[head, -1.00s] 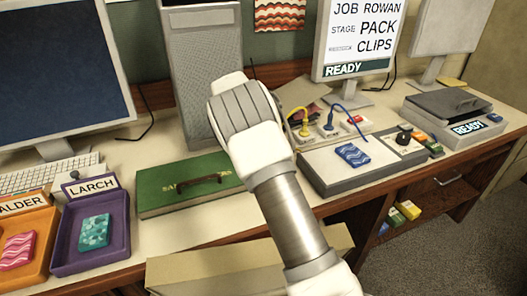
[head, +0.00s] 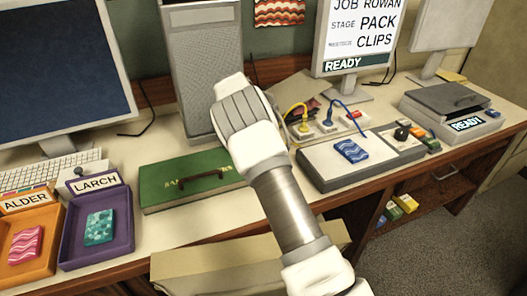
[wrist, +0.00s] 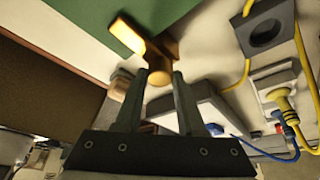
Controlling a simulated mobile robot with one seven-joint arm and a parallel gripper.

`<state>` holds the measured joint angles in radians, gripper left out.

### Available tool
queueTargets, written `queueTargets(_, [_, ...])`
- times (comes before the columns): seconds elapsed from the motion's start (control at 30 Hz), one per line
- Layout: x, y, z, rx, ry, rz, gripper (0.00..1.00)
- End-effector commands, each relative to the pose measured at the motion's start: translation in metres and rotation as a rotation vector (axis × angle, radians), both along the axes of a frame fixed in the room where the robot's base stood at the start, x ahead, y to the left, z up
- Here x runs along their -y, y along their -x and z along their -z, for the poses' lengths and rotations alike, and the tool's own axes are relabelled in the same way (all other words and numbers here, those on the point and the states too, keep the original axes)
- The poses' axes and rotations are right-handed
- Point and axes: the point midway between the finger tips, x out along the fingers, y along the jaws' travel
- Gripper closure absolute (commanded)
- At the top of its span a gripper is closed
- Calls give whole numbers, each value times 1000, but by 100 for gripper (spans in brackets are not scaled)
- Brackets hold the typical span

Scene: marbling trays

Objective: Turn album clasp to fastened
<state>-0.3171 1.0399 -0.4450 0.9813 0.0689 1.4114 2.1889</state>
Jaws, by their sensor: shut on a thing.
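The green album (head: 160,188), with a dark handle on top, lies on the desk left of my arm in the head view. Its green surface (wrist: 85,15) also fills the upper left of the wrist view. A brass clasp (wrist: 130,38) sticks out at the album's edge, its flat lever slanting up and left. My gripper (wrist: 158,76) is shut on the clasp, with a finger on each side of its lower part. In the head view my arm hides the gripper and clasp.
The purple tray (head: 66,251) and orange tray (head: 10,276) stand at the left. A grey unit (head: 322,175) with a blue wavy tile and cables sits right of my arm. A grey tower (head: 200,60) stands behind the album.

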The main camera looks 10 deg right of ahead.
Motion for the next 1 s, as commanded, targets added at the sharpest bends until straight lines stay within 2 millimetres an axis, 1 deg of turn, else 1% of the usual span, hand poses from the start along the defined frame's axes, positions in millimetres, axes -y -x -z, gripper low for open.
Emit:
queueTargets(0.07, [0, 0, 0, 0, -1, 1, 100])
queueTargets(0.1, [0, 0, 0, 0, -1, 1, 58])
queueTargets(0.23, [0, 0, 0, 0, -1, 1, 34])
queueTargets(0.27, [0, 0, 0, 0, 0, 1, 31])
queueTargets(0.53, [0, 0, 0, 0, 0, 0, 31])
queueTargets(0.67, [-2, -2, -7, 1, 1, 0, 31])
queueTargets(0.77, [-7, -5, -20, 2, 0, -1, 31])
queueTargets(1.0, [-21, -15, -63, 4, 0, 0, 31])
